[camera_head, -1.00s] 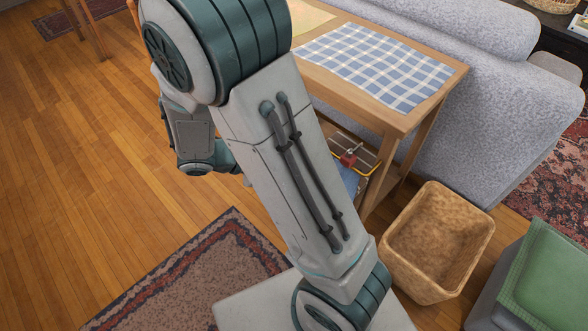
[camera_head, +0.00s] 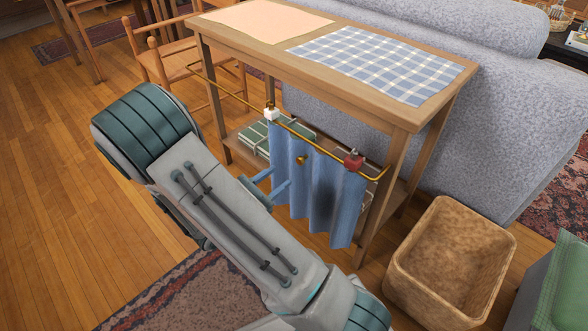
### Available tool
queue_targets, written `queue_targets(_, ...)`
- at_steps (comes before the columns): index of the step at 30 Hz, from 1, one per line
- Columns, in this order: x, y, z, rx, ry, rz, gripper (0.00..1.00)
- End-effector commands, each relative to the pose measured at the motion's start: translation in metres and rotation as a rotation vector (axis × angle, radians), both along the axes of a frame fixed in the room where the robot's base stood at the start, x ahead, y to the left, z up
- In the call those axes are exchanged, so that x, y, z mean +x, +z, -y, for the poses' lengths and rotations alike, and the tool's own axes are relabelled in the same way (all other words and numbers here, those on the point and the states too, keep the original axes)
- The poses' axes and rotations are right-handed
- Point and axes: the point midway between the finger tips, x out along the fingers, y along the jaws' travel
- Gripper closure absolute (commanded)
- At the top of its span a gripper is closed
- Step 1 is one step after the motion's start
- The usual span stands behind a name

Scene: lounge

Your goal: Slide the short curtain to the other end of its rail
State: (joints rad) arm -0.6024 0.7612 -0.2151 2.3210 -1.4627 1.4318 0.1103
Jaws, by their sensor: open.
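The short blue curtain (camera_head: 318,195) hangs in folds from the right half of a thin brass rail (camera_head: 232,92) along the wooden console table's front. A white block (camera_head: 271,114) is at the curtain's left top edge, and a red block (camera_head: 353,160) is near its right top end. A small brass knob (camera_head: 301,160) shows on the curtain's front. My gripper (camera_head: 279,179) is open, its two bluish fingers pointing at the curtain's lower left part, below and left of the knob. I cannot tell whether the fingertips touch the cloth. Nothing shows between them.
The table (camera_head: 400,112) carries a peach cloth (camera_head: 265,22) and a blue checked cloth (camera_head: 375,63). Folded green textiles (camera_head: 255,142) lie on its lower shelf. A wicker basket (camera_head: 452,262) stands at right, before the grey sofa (camera_head: 500,120). A wooden chair (camera_head: 165,62) is behind left.

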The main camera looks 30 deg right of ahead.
Motion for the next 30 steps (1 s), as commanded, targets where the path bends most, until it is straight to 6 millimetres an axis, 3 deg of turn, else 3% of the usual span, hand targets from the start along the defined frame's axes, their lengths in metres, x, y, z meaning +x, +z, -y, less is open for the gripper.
queue_targets(3,0.008,-0.003,0.026,0.001,-0.005,0.002,0.59)
queue_targets(10,0.021,-0.002,0.058,0.001,-0.003,0.002,0.59)
queue_targets(23,0.025,0.0,0.07,0.001,0.0,0.0,0.59)
queue_targets(24,0.025,0.0,0.07,0.001,0.0,0.0,0.61)
queue_targets(28,0.025,0.0,0.07,0.001,0.0,0.0,0.97)
queue_targets(30,0.025,0.0,0.07,0.001,0.0,0.0,1.0)
